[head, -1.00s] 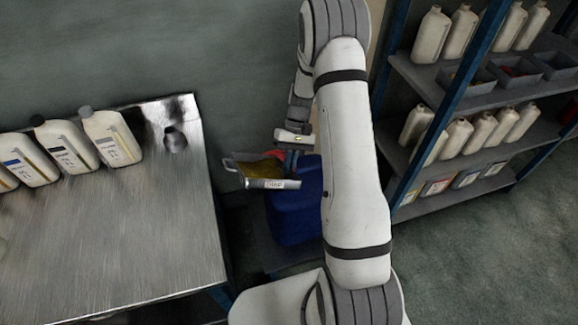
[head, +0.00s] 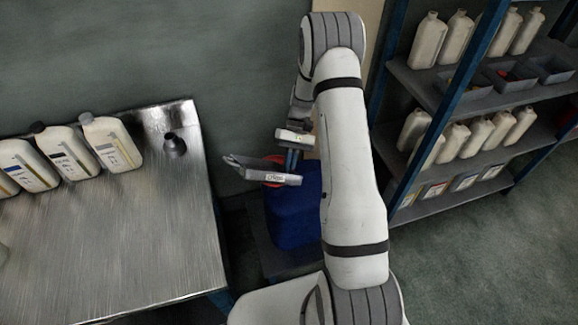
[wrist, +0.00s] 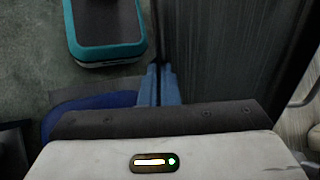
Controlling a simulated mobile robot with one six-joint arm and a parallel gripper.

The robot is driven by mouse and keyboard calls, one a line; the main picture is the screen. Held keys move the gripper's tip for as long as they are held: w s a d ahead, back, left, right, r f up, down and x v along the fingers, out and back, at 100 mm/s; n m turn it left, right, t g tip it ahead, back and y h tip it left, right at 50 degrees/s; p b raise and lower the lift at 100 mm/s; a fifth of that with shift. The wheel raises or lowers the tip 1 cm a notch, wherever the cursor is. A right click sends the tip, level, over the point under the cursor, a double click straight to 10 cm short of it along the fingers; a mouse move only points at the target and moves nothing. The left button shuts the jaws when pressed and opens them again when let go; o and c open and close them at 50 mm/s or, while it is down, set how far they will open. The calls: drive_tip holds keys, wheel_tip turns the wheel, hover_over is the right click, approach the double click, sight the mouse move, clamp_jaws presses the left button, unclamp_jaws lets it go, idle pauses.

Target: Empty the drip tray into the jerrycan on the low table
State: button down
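The drip tray (head: 270,177) is a grey metal tray with a label on its near side. It hangs in the air over the blue jerrycan (head: 295,218), tipped so that its inside is hidden. My gripper (head: 292,160) is shut on the tray near its right end, with the fingertips partly hidden. A red round part (head: 274,161) shows just behind the tray, near the top of the jerrycan. The jerrycan stands on a dark low table (head: 268,262), partly behind my arm. I cannot tell whether oil is flowing.
A metal workbench (head: 110,235) at the left holds several white bottles (head: 110,143) and a small dark funnel-like object (head: 174,145). A shelf unit (head: 425,80) with bottles and bins stands at the right. A teal-edged object (wrist: 105,30) lies on the floor in the wrist view.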

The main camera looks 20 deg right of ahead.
idle(0.7)
drive_tip(key=shift+w+d+r+g+y, duration=0.4)
drive_tip(key=shift+w+r+g+y, duration=0.2)
drive_tip(key=shift+g, duration=0.3)
drive_tip(key=shift+w, duration=0.1)
drive_tip(key=shift+w+d, duration=0.1)
idle(0.7)
drive_tip(key=shift+w+d+r+g+y, duration=0.25)
drive_tip(key=shift+w+g+y, duration=0.1)
drive_tip(key=shift+g, duration=0.15)
drive_tip(key=shift+w+d+r+g+y, duration=0.2)
drive_tip(key=shift+w+g+y, duration=0.15)
drive_tip(key=shift+g, duration=0.15)
idle(1.8)
